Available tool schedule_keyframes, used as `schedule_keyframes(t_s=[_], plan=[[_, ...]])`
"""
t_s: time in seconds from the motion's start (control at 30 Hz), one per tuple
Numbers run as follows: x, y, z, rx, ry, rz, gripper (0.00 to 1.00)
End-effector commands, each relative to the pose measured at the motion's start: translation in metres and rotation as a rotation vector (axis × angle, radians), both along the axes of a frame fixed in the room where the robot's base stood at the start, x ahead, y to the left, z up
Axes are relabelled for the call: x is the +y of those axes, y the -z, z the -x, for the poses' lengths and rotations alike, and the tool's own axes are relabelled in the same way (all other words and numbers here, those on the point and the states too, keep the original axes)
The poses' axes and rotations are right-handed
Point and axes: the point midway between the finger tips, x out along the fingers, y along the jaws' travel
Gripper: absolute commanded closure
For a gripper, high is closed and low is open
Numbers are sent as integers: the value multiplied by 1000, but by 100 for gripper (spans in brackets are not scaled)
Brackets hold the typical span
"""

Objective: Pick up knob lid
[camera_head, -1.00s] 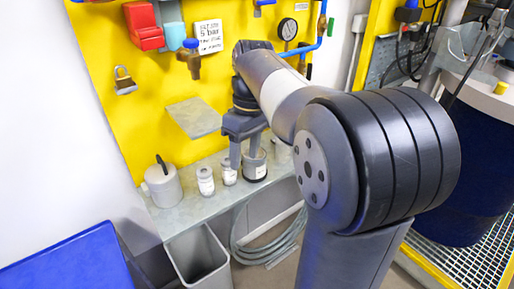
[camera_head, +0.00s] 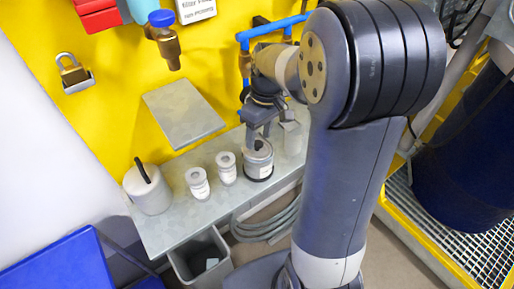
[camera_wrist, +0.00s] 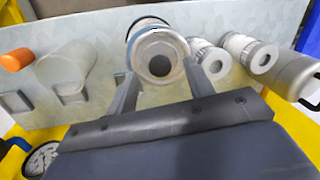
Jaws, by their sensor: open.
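A grey can (camera_head: 258,167) with a pale label stands on the shelf. On its top is a round lid-like disc with a dark round centre, which I take as the knob lid (camera_wrist: 146,44). It also shows in the head view (camera_head: 265,154), partly behind my gripper. My gripper (camera_head: 258,135) is just above the can top, pointing down. In the wrist view my gripper (camera_wrist: 160,70) is open, with one finger on each side of the dark centre. Whether the fingers touch the lid I cannot tell.
Two white-grey jars (camera_head: 226,168) (camera_head: 198,184) stand close to the left of the can. A grey canister (camera_head: 148,190) with a black handle is farther left. A clear container (camera_head: 292,138) stands to the right. A grey bin (camera_head: 190,262) is below the shelf (camera_head: 175,232).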

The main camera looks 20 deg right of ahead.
Motion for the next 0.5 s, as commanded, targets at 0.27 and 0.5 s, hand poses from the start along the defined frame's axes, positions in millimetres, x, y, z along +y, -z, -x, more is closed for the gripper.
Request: schedule_keyframes(t_s=[0.27, 0.5], plan=[[2, 16, 1, -1, -1, 0, 50], [2, 16, 1, -1, 0, 0, 59]])
